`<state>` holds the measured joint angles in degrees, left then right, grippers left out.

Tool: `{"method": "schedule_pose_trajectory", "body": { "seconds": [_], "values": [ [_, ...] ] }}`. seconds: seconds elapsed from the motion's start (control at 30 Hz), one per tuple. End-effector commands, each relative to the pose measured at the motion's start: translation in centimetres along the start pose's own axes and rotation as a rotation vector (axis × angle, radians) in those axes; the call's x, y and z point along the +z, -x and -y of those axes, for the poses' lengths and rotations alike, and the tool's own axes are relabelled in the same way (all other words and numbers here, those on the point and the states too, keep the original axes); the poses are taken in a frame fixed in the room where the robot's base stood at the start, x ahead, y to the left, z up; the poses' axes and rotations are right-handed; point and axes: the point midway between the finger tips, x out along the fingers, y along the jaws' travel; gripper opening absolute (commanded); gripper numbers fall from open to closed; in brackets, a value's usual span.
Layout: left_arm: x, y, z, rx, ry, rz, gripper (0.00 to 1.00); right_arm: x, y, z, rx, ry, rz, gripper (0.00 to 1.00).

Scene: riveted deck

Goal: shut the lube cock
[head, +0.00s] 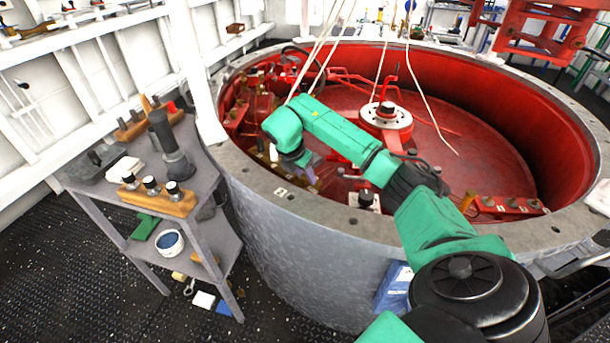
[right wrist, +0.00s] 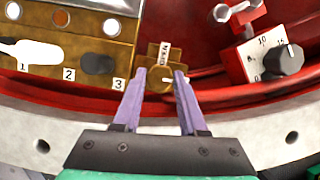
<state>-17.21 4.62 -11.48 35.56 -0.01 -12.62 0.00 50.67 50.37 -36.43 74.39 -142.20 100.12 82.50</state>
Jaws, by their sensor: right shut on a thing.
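The lube cock (right wrist: 163,54) is a small brass fitting with a lettered plate, just inside the drum's rim in the right wrist view. A short pale lever (right wrist: 170,79) shows at its lower part, between my fingertips. My right gripper (right wrist: 160,78) has two purple fingers and is shut on the cock, one finger on each side of it. In the head view my right gripper (head: 306,174) reaches over the near rim, and the cock is too small or too hidden to make out there. My left gripper is not in view.
Left of the cock is a brass panel (right wrist: 73,43) with numbered positions 1, 2 and 3. Right of it is a red block with a dark dial knob (right wrist: 283,60). The grey drum rim (head: 330,212) curves around. A grey cart (head: 205,190) stands at left.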

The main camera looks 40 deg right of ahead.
Motion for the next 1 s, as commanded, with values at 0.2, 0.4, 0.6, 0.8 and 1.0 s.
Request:
{"method": "schedule_pose_trajectory", "body": {
  "seconds": [0.2, 0.4, 0.6, 0.8, 1.0],
  "values": [
    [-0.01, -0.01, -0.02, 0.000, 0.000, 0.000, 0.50, 0.07, 0.04, -0.05, -0.005, -0.019, 0.001, 0.00],
    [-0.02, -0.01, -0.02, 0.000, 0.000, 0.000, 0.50, 0.05, 0.04, -0.04, -0.005, -0.018, 0.000, 0.00],
    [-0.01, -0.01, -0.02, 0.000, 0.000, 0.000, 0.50, 0.03, 0.03, -0.03, -0.005, -0.017, 0.000, 0.72],
    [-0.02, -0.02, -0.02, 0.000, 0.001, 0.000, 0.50, 0.01, 0.01, -0.02, -0.006, -0.016, 0.000, 0.72],
    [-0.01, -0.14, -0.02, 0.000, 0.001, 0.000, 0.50, 0.00, 0.86, -0.08, -0.004, -0.015, 0.000, 0.72]
  ]
}}
